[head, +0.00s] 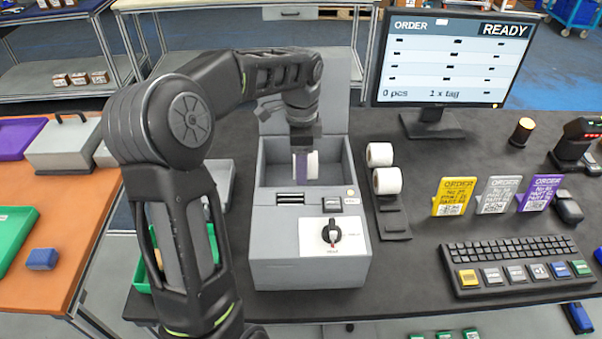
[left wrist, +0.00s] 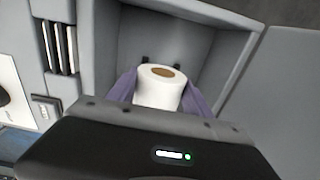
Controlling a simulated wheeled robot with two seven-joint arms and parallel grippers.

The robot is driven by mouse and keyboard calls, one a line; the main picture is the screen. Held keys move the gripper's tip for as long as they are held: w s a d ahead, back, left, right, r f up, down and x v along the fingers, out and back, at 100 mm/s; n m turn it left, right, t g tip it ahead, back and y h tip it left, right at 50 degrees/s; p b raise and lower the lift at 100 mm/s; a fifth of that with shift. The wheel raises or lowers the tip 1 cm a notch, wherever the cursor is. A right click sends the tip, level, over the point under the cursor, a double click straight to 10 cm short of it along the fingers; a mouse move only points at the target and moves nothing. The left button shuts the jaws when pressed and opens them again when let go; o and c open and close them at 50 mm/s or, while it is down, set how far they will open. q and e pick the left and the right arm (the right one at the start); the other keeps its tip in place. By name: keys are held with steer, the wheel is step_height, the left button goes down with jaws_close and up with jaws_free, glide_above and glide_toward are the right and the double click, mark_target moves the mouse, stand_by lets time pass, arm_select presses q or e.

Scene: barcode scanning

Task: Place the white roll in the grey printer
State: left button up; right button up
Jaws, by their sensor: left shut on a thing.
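The grey printer (head: 283,250) stands on the dark table with its lid raised and its compartment open at the top. My left gripper (head: 306,168) points down into the compartment, shut on a white roll (head: 313,165). In the left wrist view the white roll (left wrist: 158,88) sits between the two purple fingers, inside the walls of the printer's compartment (left wrist: 215,60). I cannot tell whether the roll touches the compartment floor. My right gripper is not in view.
Two more white rolls (head: 386,181) stand on a dark holder right of the printer. Further right are a monitor (head: 445,60), order cards (head: 497,194) and a keyboard (head: 515,265). An orange table (head: 75,240) is at the left.

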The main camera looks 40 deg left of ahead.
arm_select(q)
steer(key=shift+f, duration=1.85)
steer(key=shift+f, duration=0.1)
steer(key=o, duration=1.5)
step_height(320, 180, up, 12)
steer(key=shift+r+p, duration=0.15)
steer(key=shift+p, duration=0.3)
